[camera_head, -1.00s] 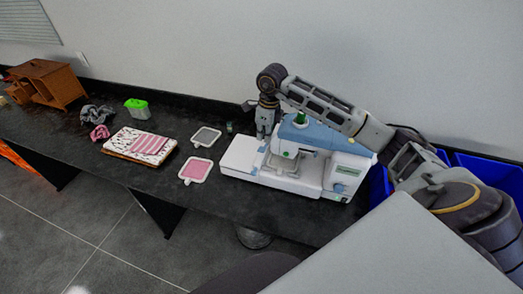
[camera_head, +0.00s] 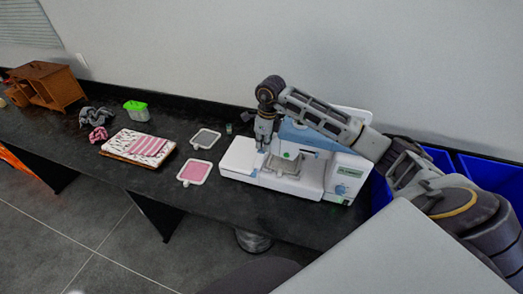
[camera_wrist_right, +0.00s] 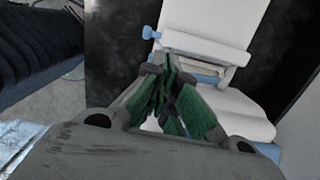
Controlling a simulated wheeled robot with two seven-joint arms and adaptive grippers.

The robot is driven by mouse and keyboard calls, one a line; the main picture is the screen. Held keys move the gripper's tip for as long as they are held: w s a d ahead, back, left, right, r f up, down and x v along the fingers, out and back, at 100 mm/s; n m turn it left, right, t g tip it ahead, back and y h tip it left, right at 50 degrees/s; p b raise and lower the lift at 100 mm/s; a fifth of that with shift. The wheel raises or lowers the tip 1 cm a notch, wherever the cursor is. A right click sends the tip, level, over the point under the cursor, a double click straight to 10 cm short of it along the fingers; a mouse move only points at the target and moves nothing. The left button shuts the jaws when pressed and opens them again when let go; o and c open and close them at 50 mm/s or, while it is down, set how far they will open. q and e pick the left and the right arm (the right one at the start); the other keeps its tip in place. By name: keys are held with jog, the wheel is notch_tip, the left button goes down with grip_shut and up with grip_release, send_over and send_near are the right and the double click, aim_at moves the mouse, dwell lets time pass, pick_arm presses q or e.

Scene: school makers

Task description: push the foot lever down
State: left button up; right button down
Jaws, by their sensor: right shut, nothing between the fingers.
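The white and blue sewing machine (camera_head: 347,178) stands at the right end of the dark table. It also shows in the right wrist view as white surfaces (camera_wrist_right: 212,22) with blue fittings. My right gripper (camera_head: 261,149) points down at the left part of the machine, over its white bed; I cannot tell whether it touches. In the right wrist view its green-padded fingers (camera_wrist_right: 172,68) are closed together and empty, close to the white machine. I cannot make out the foot lever; my arm hides part of the machine's upper body. My left gripper is not in view.
Left of the machine lie a pink-filled frame (camera_head: 194,173), a grey-filled frame (camera_head: 205,139) and a board with folded cloths (camera_head: 147,146). A green-lidded container (camera_head: 136,110) and a wooden desk organiser (camera_head: 45,85) stand farther left. Blue bins (camera_head: 490,172) are at right.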

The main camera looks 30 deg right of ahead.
aim_at(263, 152)
jog(key=shift+f+b, duration=1.55)
jog(key=shift+f, duration=0.5)
jog(key=shift+r, duration=0.1)
jog(key=shift+s+d, duration=0.1)
jog(key=shift+s+d+r, duration=0.3)
jog(key=shift+s+d, duration=0.1)
jog(key=shift+s, duration=0.2)
jog(key=shift+s+d+r, duration=0.25)
jog(key=shift+s+d, duration=0.15)
jog(key=shift+s, duration=0.15)
jog(key=shift+r, duration=0.15)
notch_tip(263, 152, up, 12)
jog(key=shift+s+d+f, duration=0.2)
jog(key=shift+s+d, duration=0.15)
jog(key=shift+s, duration=0.1)
